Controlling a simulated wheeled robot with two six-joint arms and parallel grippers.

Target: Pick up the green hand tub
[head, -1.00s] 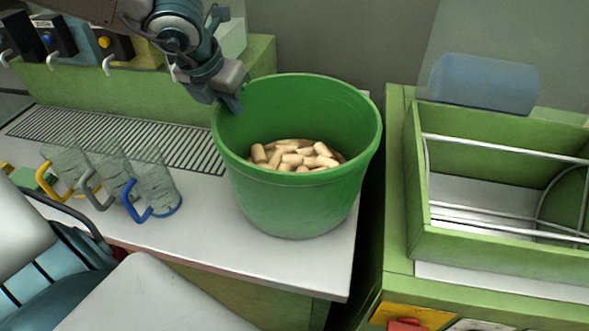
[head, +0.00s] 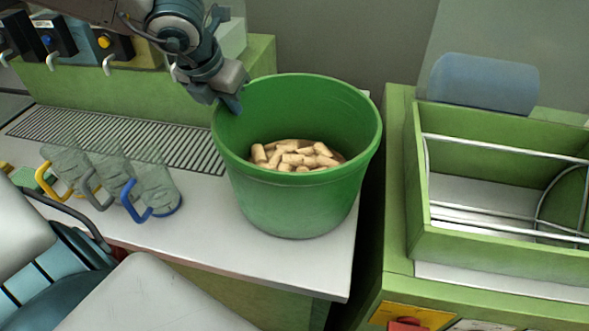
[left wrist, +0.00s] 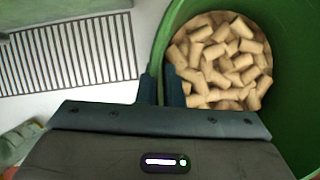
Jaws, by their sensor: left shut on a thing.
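The green hand tub (head: 297,205) stands upright on the white counter near its right end, with several cork stoppers (head: 292,156) in its bottom. My left gripper (head: 233,103) is at the tub's left rim, pointing down. In the left wrist view its two fingers (left wrist: 161,92) are close together with the tub's rim (left wrist: 160,50) between them, so it is shut on the tub wall. The corks show inside the tub in the left wrist view (left wrist: 222,62). My right gripper is not in view.
Several glass mugs (head: 110,180) with coloured handles stand left of the tub beside a drain grille (head: 120,135). A green crate-like rack (head: 500,245) and a blue translucent container (head: 483,84) stand to the right, across a dark gap (head: 372,215).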

